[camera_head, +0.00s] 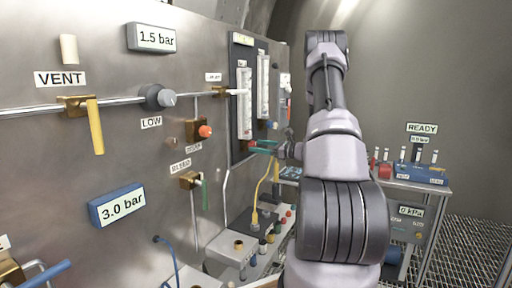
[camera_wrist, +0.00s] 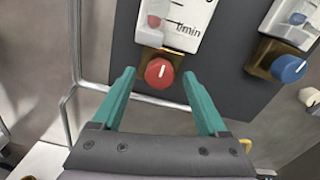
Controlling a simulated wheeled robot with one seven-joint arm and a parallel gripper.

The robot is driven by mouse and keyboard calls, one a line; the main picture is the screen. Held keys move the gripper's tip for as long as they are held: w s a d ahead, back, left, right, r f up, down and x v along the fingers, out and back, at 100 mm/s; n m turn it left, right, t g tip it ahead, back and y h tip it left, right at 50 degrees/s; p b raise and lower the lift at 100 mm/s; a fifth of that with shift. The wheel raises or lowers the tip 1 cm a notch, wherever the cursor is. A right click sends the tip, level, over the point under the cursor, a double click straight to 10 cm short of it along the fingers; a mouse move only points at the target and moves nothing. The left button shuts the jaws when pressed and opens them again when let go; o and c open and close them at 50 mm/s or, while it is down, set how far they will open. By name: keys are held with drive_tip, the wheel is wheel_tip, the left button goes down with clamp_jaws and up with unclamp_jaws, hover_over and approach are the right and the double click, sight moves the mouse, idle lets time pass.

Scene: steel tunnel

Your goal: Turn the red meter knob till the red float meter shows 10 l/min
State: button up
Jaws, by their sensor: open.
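The red meter knob (camera_wrist: 159,72) sits on a brass block under the red float meter (camera_wrist: 180,22) in the wrist view. Its white mark points nearly straight up. The red float (camera_wrist: 153,20) shows low in the tube; the upper scale is cut off. My gripper (camera_wrist: 159,83) is open, with a teal finger on each side of the knob and a gap to each. I cannot tell whether the fingertips reach the knob's depth. In the head view the float meter (camera_head: 244,103) is on the dark panel, and my gripper (camera_head: 262,146) is just below it.
A blue knob (camera_wrist: 288,68) under a second float meter (camera_wrist: 292,20) is to the right of my gripper. A bent steel pipe (camera_wrist: 72,80) runs at left. Below the panel is a bench (camera_head: 232,246) with fittings and a yellow hose (camera_head: 259,190).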

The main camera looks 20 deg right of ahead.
drive_tip(key=shift+x, duration=0.8)
clamp_jaws()
drive_tip(key=shift+m, duration=0.4)
drive_tip(key=m, duration=0.3)
drive_tip(key=shift+m, duration=0.4)
drive_tip(key=m, duration=0.4)
drive_tip(key=shift+m, duration=0.7)
